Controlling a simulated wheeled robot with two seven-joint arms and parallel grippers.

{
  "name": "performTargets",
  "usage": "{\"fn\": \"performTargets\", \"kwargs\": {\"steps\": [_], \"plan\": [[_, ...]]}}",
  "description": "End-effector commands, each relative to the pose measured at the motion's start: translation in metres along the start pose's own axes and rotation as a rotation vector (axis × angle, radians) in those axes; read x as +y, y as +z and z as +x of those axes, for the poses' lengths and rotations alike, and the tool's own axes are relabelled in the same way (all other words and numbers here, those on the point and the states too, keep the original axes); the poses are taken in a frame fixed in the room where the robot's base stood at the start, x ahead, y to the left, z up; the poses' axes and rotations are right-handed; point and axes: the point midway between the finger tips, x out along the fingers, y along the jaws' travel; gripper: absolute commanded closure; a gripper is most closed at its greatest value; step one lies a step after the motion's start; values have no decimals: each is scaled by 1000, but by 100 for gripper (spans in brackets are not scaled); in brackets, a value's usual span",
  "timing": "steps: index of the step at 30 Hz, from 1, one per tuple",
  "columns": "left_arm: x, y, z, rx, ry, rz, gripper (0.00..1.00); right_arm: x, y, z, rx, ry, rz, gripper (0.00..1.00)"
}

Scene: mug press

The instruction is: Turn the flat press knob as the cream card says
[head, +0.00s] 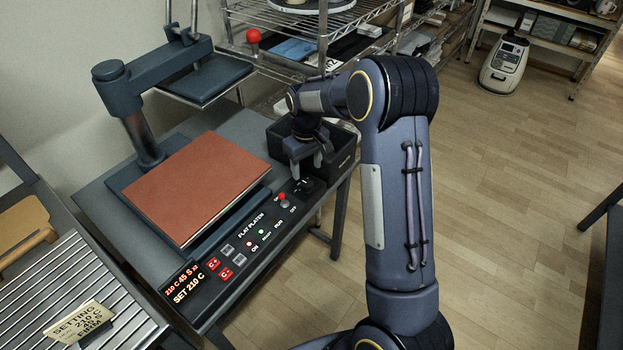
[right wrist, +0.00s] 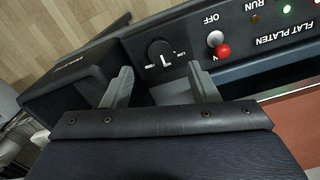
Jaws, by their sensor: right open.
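The flat press control panel runs along the front of the press, with a round black knob (head: 305,186) at its far right end. In the right wrist view the knob (right wrist: 160,52) shows a white mark and small labels too blurred to read surely. My right gripper (head: 305,168) is open just above the knob; in the right wrist view its fingers (right wrist: 160,74) are spread on either side, apart from it. My left gripper is not in view.
A black bin (head: 342,157) stands just behind the gripper. The platen carries a brown-red sheet (head: 200,185). The display (head: 184,284) reads 210 C, 45 S.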

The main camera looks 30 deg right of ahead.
Motion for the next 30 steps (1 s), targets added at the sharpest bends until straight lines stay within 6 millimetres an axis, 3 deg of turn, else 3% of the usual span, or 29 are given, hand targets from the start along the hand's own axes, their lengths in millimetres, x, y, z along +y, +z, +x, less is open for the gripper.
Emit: {"fn": "performTargets", "kwargs": {"steps": [9, 14, 22, 30], "plan": [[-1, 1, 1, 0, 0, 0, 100, 0, 1, 50, -3, -1, 1, 46], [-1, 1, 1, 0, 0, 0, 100, 0, 1, 61, -2, -1, 1, 46], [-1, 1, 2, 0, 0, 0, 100, 0, 1, 62, -1, -1, 2, 46], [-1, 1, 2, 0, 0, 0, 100, 0, 1, 62, -1, -1, 2, 81]]}}
